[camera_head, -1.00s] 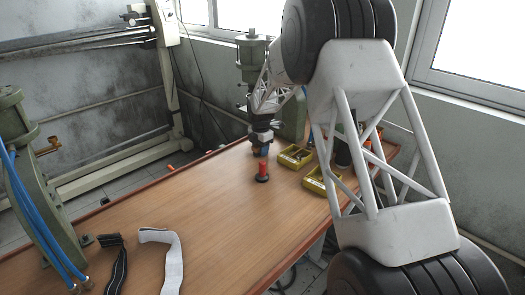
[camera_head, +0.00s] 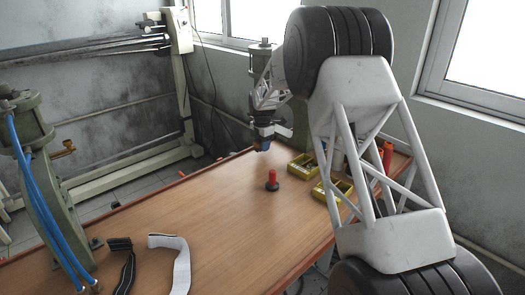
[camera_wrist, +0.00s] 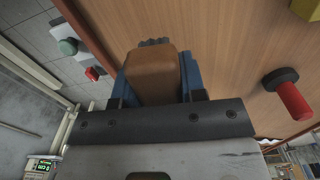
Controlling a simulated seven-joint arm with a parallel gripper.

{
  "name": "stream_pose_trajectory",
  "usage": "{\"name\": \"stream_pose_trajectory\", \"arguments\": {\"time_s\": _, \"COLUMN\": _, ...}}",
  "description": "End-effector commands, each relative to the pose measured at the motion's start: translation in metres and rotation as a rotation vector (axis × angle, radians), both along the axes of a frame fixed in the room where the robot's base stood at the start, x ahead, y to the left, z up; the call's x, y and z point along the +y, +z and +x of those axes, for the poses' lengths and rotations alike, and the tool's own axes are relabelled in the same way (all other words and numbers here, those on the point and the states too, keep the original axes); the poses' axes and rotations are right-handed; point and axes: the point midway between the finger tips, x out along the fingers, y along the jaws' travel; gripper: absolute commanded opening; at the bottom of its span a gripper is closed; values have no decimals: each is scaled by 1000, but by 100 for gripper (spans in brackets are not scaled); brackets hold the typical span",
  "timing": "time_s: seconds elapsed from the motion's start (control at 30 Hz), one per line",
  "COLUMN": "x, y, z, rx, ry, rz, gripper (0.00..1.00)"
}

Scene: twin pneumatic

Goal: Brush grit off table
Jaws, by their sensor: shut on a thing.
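My gripper (camera_head: 262,146) is over the far end of the wooden table (camera_head: 205,205), beyond a red-handled tool with a round black base. In the wrist view my gripper (camera_wrist: 153,82) has its blue fingers closed on a brown brush block (camera_wrist: 153,75). Dark bristles show at the block's far end. In the head view the brush is too small to tell clearly, and whether it touches the table cannot be told. No grit can be made out on the table.
The red-handled tool (camera_head: 272,178) stands upright near my gripper, also in the wrist view (camera_wrist: 291,98). Yellow bins (camera_head: 331,191) sit on the right side. A black strap (camera_head: 122,262) and a white strap (camera_head: 178,262) lie at the near left. A green press (camera_head: 35,150) stands left. The middle is clear.

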Motion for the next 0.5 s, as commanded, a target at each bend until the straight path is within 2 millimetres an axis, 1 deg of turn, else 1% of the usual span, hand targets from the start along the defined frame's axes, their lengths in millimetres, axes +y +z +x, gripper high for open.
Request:
{"name": "stream_pose_trajectory", "arguments": {"time_s": 0.03, "x": 0, "y": 7, "z": 1, "rx": -3, "ry": 0, "rz": 1, "gripper": 12}}
{"name": "stream_pose_trajectory", "arguments": {"time_s": 0.3, "x": 0, "y": 31, "z": 1, "rx": -4, "ry": 0, "rz": 0, "gripper": 12}}
{"name": "stream_pose_trajectory", "arguments": {"time_s": 0.5, "x": 0, "y": 43, "z": 0, "rx": -2, "ry": 0, "rz": 1, "gripper": 12}}
